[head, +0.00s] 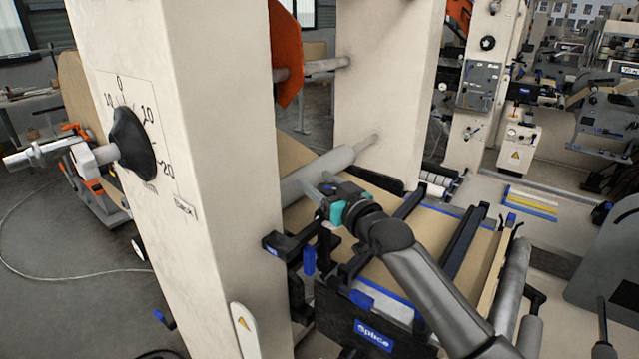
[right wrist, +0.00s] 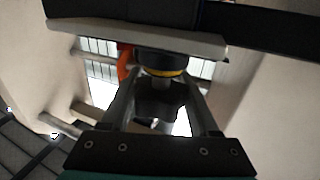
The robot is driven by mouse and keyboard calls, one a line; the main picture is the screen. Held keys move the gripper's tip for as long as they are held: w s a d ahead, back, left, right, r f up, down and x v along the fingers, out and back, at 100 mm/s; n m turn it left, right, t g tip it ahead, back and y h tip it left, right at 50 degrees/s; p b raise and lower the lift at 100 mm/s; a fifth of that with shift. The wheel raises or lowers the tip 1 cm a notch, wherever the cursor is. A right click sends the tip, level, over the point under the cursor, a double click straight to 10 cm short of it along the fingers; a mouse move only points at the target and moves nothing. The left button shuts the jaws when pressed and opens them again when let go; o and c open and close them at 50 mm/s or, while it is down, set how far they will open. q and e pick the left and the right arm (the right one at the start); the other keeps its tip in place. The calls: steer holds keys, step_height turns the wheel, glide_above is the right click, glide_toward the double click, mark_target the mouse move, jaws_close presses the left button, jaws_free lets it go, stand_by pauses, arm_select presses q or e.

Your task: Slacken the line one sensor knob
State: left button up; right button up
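My right gripper (head: 318,192) is at the centre of the head view, above the splice table and beside the pale roller. Its fingers point up and to the left there. In the right wrist view, its two fingers (right wrist: 160,85) stand apart, pointing up at a dark round part with a yellow ring (right wrist: 160,62) under a pale bar. This part looks like a knob. Its top merges into shadow, and I cannot tell whether the fingertips touch it. I cannot pick out this part in the head view. My left gripper is not in view.
A cream column (head: 215,150) at left carries a large black dial knob (head: 133,143) with a printed scale. A pale roller (head: 318,172) runs between the columns. The splice table (head: 478,250) has dark bars across it. An orange plate (head: 286,55) hangs behind.

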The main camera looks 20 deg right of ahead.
steer(key=o, duration=0.4)
steer(key=shift+v, duration=3.8)
steer(key=shift+f, duration=0.1)
